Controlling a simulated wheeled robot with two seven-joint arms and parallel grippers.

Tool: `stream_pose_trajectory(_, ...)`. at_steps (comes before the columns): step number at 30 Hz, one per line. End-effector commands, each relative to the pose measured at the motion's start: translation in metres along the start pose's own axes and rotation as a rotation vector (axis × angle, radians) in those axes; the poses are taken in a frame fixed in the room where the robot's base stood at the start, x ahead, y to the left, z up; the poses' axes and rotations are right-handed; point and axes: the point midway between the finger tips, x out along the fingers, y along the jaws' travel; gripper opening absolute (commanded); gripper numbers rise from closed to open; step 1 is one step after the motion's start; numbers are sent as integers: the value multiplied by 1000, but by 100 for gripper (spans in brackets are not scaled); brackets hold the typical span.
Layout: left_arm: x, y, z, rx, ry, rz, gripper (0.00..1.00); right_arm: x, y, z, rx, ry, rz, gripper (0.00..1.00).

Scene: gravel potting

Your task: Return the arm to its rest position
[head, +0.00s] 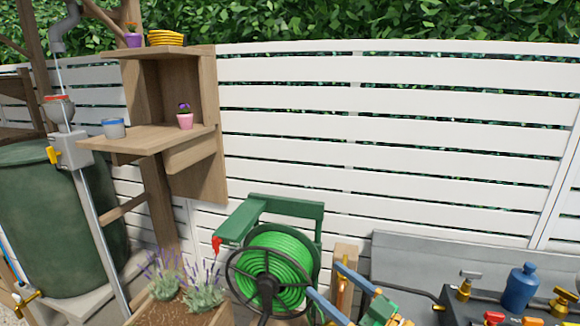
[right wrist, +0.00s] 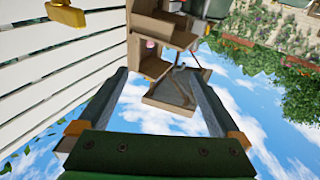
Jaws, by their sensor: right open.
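My right gripper (head: 324,279) shows low in the head view, its two blue-grey fingers spread and pointing up and left from a green palm. It appears in front of the lower right of the green hose reel (head: 265,262); I cannot tell how far apart they are. In the right wrist view the fingers (right wrist: 156,72) are wide apart, with nothing held between them. Behind them are a wooden structure and sky, seen tilted. My left gripper is not in view.
A wooden shelf stand (head: 150,139) holds a grey-blue pot (head: 114,129) and a pink pot (head: 185,121). A green barrel (head: 55,215) stands left. A lavender planter (head: 185,305) is in front. A blue bottle (head: 520,288) and brass fittings stand lower right. A white fence (head: 400,140) runs behind.

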Motion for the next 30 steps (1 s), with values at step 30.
stream_pose_trajectory(30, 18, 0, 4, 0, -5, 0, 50, -294, -153, 224, 372, -1434, 568, 100)
